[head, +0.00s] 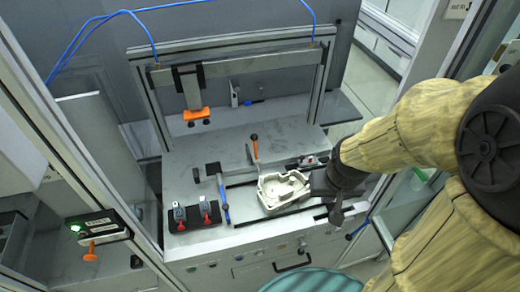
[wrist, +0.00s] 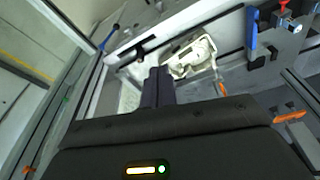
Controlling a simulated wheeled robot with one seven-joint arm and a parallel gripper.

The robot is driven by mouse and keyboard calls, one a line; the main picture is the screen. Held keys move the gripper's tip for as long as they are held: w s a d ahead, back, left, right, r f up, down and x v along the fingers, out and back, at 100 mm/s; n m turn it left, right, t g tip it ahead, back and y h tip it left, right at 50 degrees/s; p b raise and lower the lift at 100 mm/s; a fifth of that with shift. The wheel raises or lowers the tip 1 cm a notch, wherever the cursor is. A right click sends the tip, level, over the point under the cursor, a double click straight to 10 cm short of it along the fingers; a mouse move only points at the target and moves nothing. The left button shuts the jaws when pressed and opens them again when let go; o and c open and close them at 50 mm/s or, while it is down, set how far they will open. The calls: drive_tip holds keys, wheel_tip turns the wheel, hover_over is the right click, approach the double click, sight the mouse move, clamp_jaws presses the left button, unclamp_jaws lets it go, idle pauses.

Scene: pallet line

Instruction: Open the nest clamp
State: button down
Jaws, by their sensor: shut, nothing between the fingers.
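The pale cast nest part (head: 283,190) sits on the dark rails of the bench; it also shows in the wrist view (wrist: 190,58). An orange-tipped lever (head: 255,146), which looks like the nest clamp's handle, stands roughly upright just behind the part. In the wrist view the orange tip (wrist: 222,88) shows to the right of my fingers. My gripper (head: 318,183) is at the right side of the part, apart from the lever. In the wrist view its dark fingers (wrist: 160,74) are together and empty. Contact with the part cannot be told.
A blue-handled tool (head: 223,201) and a black holder with small devices (head: 194,215) are left of the nest. An orange-ended press head (head: 195,115) hangs from the overhead frame (head: 237,67). The bench's back left surface (head: 200,150) is mostly clear.

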drive_tip(key=w+a+f+n+t+y+b, duration=0.2)
drive_tip(key=w+a+f+t+y+b, duration=0.1)
drive_tip(key=w+b, duration=0.4)
drive_tip(key=w+a+f+n+t+y+b, duration=0.2)
drive_tip(key=w+a+f+t+b, duration=0.3)
drive_tip(key=b, duration=0.7)
drive_tip(key=w+a+t+y, duration=0.1)
drive_tip(key=w+a, duration=0.1)
drive_tip(key=w, duration=0.1)
drive_tip(key=shift+w+a+f+n+t+y, duration=0.2)
drive_tip(key=shift+a+f+n+t+y, duration=0.1)
drive_tip(key=shift+a+f+n, duration=0.1)
drive_tip(key=w+a+p, duration=0.1)
drive_tip(key=p, duration=0.6)
drive_tip(key=shift+w+p, duration=0.3)
drive_tip(key=shift+w+f+p, duration=0.1)
drive_tip(key=shift+f+p, duration=0.15)
drive_tip(key=shift+p, duration=0.55)
